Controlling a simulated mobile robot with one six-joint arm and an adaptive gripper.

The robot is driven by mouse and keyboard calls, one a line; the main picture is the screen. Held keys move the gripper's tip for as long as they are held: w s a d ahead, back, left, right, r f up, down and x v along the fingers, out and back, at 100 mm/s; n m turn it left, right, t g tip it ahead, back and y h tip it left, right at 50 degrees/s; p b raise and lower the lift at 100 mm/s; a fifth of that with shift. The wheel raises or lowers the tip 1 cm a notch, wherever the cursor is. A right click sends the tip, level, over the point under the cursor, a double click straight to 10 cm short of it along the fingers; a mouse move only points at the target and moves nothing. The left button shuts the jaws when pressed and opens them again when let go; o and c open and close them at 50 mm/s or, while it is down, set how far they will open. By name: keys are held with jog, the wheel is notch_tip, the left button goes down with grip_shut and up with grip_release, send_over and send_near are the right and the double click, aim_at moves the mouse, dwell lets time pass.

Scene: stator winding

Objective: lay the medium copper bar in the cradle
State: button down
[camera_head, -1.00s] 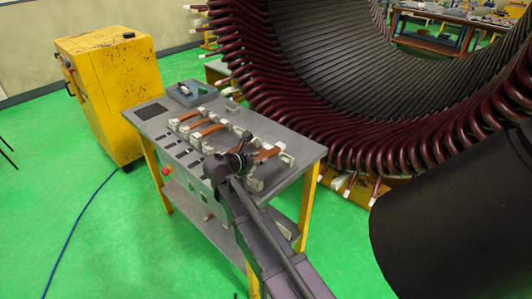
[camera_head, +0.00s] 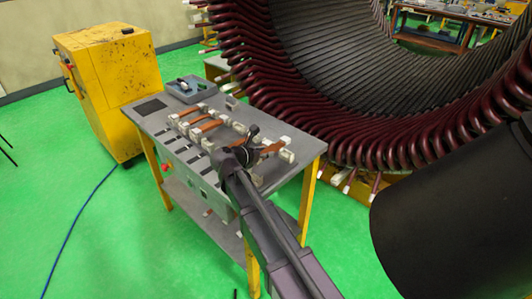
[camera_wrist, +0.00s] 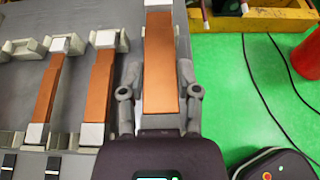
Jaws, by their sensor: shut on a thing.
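A copper bar (camera_wrist: 160,65) with a white end is between the fingers of my gripper (camera_wrist: 160,95), which is shut on it; I take it for the medium bar. In the head view, my gripper (camera_head: 246,148) is over the right part of the bench, with the held bar (camera_head: 272,147) reaching out to the right.
Two other copper bars (camera_wrist: 98,88) (camera_wrist: 48,90) lie in cradles to the left. A blue-grey tray (camera_head: 190,90) stands at the bench's back. The large stator (camera_head: 300,110) stands close behind the bench (camera_head: 150,118). A yellow cabinet (camera_head: 110,85) is at left.

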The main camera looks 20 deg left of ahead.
jog(key=shift+f+b, duration=2.85)
jog(key=shift+f, duration=0.2)
jog(key=shift+c, duration=1.2)
grip_release()
